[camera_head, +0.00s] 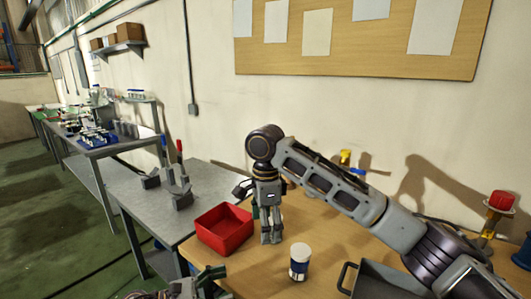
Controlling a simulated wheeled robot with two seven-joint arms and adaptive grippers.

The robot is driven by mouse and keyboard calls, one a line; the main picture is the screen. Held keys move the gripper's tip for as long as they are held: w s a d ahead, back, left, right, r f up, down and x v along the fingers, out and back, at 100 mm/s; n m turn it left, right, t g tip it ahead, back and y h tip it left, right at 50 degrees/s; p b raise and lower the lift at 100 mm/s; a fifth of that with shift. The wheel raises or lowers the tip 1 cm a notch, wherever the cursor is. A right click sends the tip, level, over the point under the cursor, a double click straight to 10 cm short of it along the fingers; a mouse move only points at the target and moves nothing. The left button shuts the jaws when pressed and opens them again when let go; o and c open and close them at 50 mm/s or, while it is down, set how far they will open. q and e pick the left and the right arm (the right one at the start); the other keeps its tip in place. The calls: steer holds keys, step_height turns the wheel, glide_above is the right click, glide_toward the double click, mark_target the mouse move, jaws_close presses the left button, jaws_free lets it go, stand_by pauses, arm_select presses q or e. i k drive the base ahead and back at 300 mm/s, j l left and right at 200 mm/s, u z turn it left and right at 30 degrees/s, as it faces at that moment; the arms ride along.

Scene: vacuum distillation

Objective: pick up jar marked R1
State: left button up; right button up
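A small jar (300,262) with a white lid and a dark blue and white label stands upright on the wooden table. The writing on its label is too small to read, so I cannot tell whether it is marked R1. My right gripper (271,238) points down just left of and behind the jar, apart from it. Its fingers look close together, but whether they are open or shut is unclear. My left gripper (203,283) shows only partly at the bottom edge, left of the jar; its fingertips are not clear.
A red bin (224,229) stands left of my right gripper. A dark grey tray (385,282) is right of the jar. A red-topped object (500,201) stands at the far right. A grey metal table (137,190) with tools adjoins at left.

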mark_target(299, 271)
steer(key=k+j, duration=0.1)
steer(key=j, duration=0.3)
steer(key=k+j, duration=0.1)
steer(key=j, duration=0.3)
steer(key=k+j, duration=0.1)
steer(key=j, duration=0.3)
steer(key=k+j, duration=0.1)
steer(key=j, duration=0.3)
